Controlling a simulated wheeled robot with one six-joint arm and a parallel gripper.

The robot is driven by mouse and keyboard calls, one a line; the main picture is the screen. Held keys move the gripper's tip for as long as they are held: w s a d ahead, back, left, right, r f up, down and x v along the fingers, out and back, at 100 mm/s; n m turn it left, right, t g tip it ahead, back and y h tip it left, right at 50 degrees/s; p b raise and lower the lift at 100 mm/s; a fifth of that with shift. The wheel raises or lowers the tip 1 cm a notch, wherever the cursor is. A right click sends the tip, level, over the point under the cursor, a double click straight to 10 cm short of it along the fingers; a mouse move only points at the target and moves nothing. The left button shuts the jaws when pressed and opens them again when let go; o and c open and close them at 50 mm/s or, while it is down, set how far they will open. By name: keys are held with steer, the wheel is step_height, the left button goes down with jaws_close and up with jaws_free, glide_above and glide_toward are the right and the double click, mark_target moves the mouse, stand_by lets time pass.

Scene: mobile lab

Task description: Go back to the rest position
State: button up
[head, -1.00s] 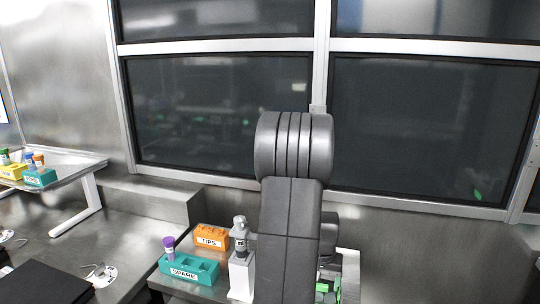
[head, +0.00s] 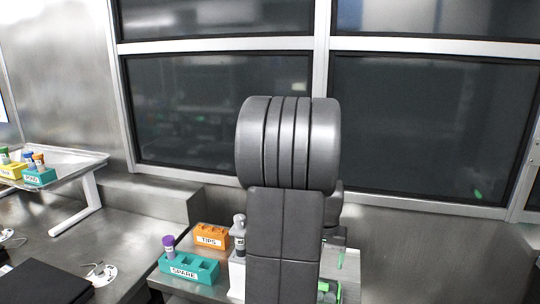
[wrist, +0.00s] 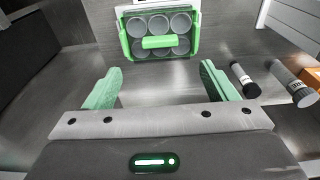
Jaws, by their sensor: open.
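My gripper (wrist: 160,88) shows in the wrist view with its two green fingers spread wide apart and nothing between them. Beyond the fingertips is a green-framed rack (wrist: 163,45) with several round wells and a green handle, standing apart from the fingers on the metal surface. In the head view my dark arm rises in the middle and hides the gripper. Part of a green item (head: 328,290) shows at the arm's lower right.
A teal rack marked SPARE (head: 190,268) holds a purple-capped tube (head: 169,246). An orange TIPS box (head: 211,236) stands behind it. A raised tray (head: 75,160) with colored racks is at left. Windows are behind.

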steer(key=f, duration=0.6)
steer(key=w+f, duration=0.1)
steer(key=f, duration=0.3)
steer(key=shift+d+f, duration=0.1)
steer(key=shift+d, duration=0.1)
step_height(320, 180, up, 4)
steer(key=p, duration=0.3)
steer(key=shift+r, duration=0.25)
step_height(320, 180, up, 4)
steer(key=p, duration=0.4)
steer(key=shift+w+r, duration=0.1)
steer(key=shift+r, duration=0.15)
